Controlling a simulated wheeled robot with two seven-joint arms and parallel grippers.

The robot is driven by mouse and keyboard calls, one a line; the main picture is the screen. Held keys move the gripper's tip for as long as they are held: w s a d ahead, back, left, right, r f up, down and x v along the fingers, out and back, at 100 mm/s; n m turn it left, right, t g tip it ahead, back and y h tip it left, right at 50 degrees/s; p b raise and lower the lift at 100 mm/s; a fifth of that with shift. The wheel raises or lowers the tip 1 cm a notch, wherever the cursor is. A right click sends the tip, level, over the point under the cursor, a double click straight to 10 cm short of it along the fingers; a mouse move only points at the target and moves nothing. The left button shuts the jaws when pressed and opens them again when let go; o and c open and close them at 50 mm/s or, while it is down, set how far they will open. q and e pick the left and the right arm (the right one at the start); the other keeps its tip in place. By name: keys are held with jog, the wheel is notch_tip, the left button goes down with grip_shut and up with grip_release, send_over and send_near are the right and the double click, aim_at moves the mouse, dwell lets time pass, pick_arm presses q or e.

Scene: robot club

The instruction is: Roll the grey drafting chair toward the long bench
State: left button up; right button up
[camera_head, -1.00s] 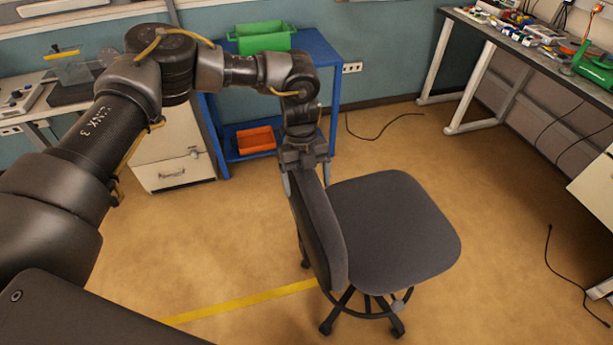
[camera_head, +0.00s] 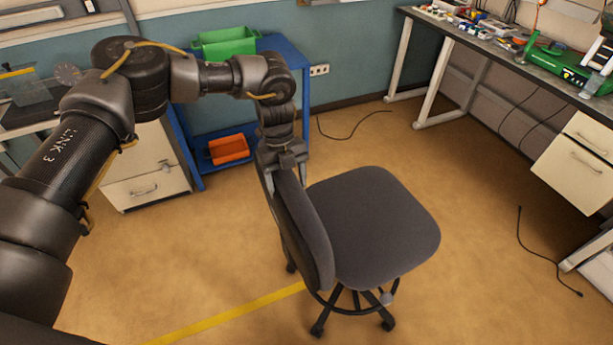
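The grey drafting chair (camera_head: 372,222) stands on the tan floor in the middle, its seat facing right and its backrest (camera_head: 303,228) toward the left. My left gripper (camera_head: 283,172) points down at the top of the backrest, with one finger on each side of it. It appears closed on that top edge, though the far finger is partly hidden. My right gripper is out of view.
Black cables lie on the floor, one near the wall (camera_head: 350,136) and one at right (camera_head: 540,256). White drawers (camera_head: 580,160) sit under the bench.

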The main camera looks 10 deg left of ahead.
pick_arm(q)
jog(key=w+d+b, duration=0.2)
jog(key=w+d, duration=0.2)
jog(key=d, duration=0.3)
jog(key=shift+w+r, duration=0.15)
jog(key=shift+w, duration=0.05)
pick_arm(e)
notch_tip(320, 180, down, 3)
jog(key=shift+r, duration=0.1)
pick_arm(q)
jog(key=shift+d, duration=0.15)
